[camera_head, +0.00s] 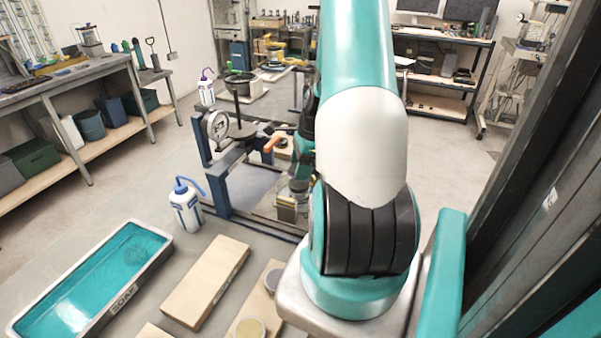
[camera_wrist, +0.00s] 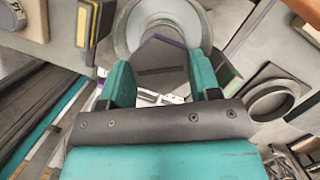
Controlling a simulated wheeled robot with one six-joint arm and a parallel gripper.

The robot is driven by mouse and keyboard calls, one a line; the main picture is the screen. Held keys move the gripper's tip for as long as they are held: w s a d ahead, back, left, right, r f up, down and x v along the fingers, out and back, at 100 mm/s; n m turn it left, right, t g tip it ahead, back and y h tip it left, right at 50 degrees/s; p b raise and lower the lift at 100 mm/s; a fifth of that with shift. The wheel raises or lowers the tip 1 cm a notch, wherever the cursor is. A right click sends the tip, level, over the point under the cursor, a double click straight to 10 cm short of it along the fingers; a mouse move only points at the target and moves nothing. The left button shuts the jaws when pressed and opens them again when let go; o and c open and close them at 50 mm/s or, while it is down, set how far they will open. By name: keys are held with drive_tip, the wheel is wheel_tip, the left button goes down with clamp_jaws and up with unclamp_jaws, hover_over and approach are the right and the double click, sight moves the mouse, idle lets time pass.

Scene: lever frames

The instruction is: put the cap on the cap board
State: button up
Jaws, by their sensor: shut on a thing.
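My gripper (camera_wrist: 160,75) shows in the wrist view, its two teal fingers closed on a dark grey angular piece with a slot, which I take for the cap (camera_wrist: 162,57). A wide grey round rim shows just beyond it; I cannot tell whether it belongs to the cap. In the head view my arm hides the gripper and the held piece. A light wooden board with a grey disc and a yellowish disc, possibly the cap board (camera_head: 262,302), lies at the bottom, partly cut off and partly behind my arm.
A teal-lined tray (camera_head: 95,275) lies at lower left, beside a plain wooden block (camera_head: 205,282). A white bottle with a blue spout (camera_head: 186,205) stands behind them, near a blue metal frame (camera_head: 217,190). The wrist view shows a grey ring on a plate (camera_wrist: 270,100) at right.

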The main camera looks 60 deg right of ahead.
drive_tip(key=shift+f+p, duration=0.45)
drive_tip(key=shift+f, duration=1)
drive_tip(key=shift+f, duration=0.15)
drive_tip(key=o, duration=1.3)
drive_tip(key=shift+o, duration=0.2)
drive_tip(key=shift+f+b, duration=0.1)
drive_tip(key=shift+b, duration=0.4)
drive_tip(key=b+v, duration=0.2)
drive_tip(key=v, duration=1.5)
drive_tip(key=shift+r+b, duration=0.3)
drive_tip(key=shift+b, duration=0.05)
